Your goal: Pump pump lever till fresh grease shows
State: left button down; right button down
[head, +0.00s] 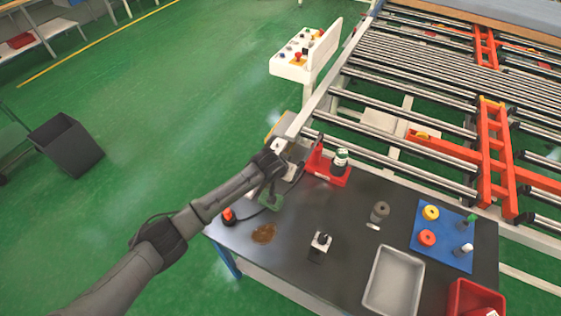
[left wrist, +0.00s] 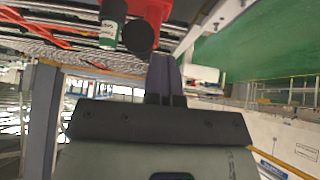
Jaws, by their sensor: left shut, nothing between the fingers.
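A red pump unit (head: 326,167) stands at the table's back left corner, with a dark green bottle (head: 340,160) with a pale label in it. My left gripper (head: 294,172) is just left of the unit. In the left wrist view, my left gripper's dark fingers (left wrist: 160,75) are shut together with nothing between them, close to a round black knob (left wrist: 138,38) on a red part. The bottle (left wrist: 109,25) is beside it. Whether the fingers touch the knob I cannot tell. A brown grease-like patch (head: 264,233) lies on the table. My right gripper is out of view.
The dark table (head: 345,222) carries a grey tray (head: 394,280), a red bin (head: 474,299), a blue mat (head: 440,252) with small parts, and a small block (head: 321,241). A roller conveyor (head: 425,100) stands behind. A control panel (head: 305,52) rises behind the arm.

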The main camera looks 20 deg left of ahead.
pick_arm(q)
jog(key=d+v, duration=0.1)
jog(key=v, duration=0.6)
jog(key=shift+s+a+r, duration=0.2)
jog(key=shift+s+r, duration=0.05)
dwell(0.4)
